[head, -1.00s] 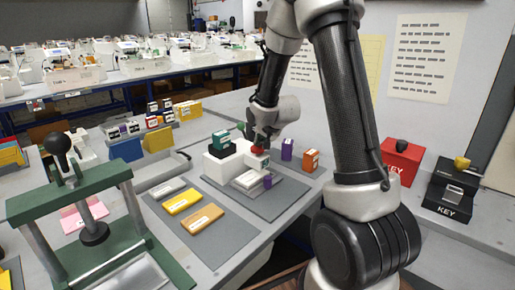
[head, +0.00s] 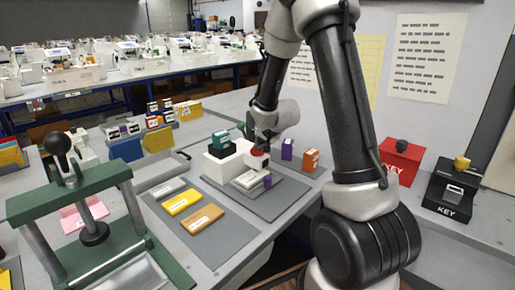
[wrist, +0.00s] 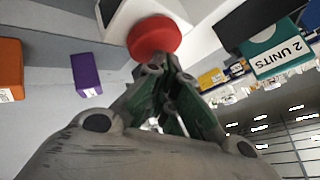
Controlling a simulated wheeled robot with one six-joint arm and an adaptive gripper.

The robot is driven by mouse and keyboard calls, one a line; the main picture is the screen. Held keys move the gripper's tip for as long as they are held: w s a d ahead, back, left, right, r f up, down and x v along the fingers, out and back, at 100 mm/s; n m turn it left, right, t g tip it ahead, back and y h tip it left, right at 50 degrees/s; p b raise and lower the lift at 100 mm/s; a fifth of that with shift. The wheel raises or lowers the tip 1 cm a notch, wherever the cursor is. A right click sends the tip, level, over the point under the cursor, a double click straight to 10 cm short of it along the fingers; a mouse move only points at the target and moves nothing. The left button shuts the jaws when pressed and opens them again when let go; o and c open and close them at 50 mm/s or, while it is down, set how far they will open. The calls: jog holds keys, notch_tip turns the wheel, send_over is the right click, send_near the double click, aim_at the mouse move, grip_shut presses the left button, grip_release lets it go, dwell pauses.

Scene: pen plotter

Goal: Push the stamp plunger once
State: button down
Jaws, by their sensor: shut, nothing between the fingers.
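The stamp plunger has a round red knob (wrist: 154,36), large at the top middle of the wrist view. In the head view the red knob (head: 257,151) shows just under my gripper, on a white stamp device on the grey mat (head: 281,200). My gripper (wrist: 160,72) is shut and empty, its fingertips right at the knob's edge. In the head view my gripper (head: 262,143) is small and partly hides the device. I cannot tell whether the fingertips press on the knob or only touch it.
A white block with a teal box (head: 221,139) stands left of the stamp. Purple (head: 287,149) and orange (head: 311,160) boxes stand to the right. Flat grey, yellow and orange pieces lie on a front mat (head: 226,243). A green press (head: 75,190) stands at left.

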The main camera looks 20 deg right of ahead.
aim_at(260, 149)
jog(key=shift+f, duration=0.15)
dwell(0.4)
jog(key=shift+r, duration=1.4)
notch_tip(260, 149, up, 5)
dwell(0.8)
